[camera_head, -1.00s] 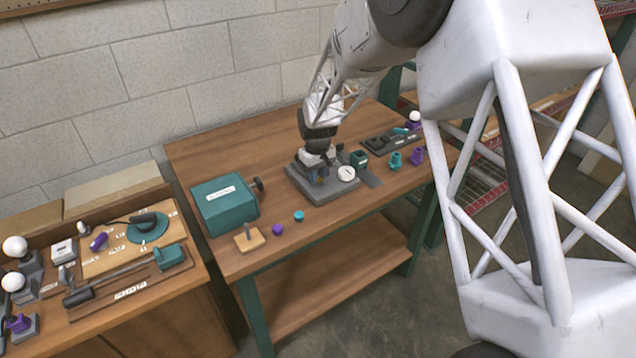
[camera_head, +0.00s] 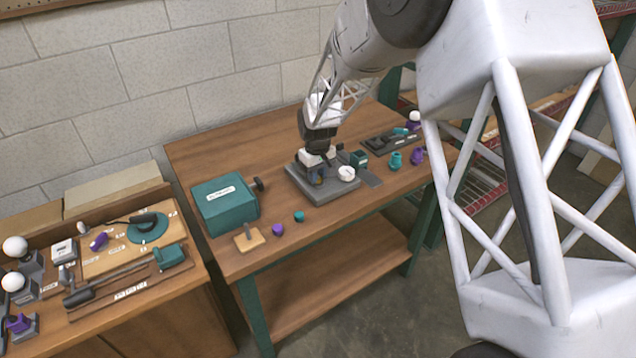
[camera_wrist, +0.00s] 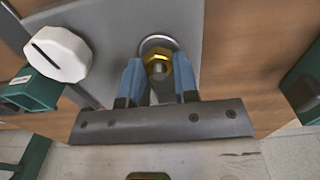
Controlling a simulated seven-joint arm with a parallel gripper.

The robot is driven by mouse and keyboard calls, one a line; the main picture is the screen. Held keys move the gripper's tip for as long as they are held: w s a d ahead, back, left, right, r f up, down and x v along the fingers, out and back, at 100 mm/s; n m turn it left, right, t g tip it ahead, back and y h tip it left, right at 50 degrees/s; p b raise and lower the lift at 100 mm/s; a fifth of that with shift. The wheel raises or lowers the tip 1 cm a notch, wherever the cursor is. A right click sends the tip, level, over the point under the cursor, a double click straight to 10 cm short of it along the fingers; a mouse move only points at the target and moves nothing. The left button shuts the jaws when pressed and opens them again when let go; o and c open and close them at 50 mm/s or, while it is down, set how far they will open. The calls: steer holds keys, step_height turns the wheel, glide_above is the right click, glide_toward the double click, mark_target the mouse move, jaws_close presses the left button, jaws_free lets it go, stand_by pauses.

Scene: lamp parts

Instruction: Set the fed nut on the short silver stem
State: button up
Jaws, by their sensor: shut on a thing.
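A brass-coloured hex nut (camera_wrist: 158,58) sits between the blue fingertips of my gripper (camera_wrist: 158,76) in the wrist view. The fingers are shut on it from the left and right. A short silver stem (camera_wrist: 158,69) shows its round end in the nut's hole. A pale ring (camera_wrist: 150,42) lies around them on the grey plate (camera_wrist: 120,28). How far down the stem the nut sits cannot be told. In the head view my gripper (camera_head: 318,176) is low over the grey plate (camera_head: 318,192), and the nut and stem are hidden there.
A teal box (camera_head: 225,203) stands left of the plate in the head view. Teal and purple cups (camera_head: 395,160) stand to the right.

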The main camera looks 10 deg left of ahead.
steer(key=o, duration=1)
steer(key=shift+r, duration=3.9)
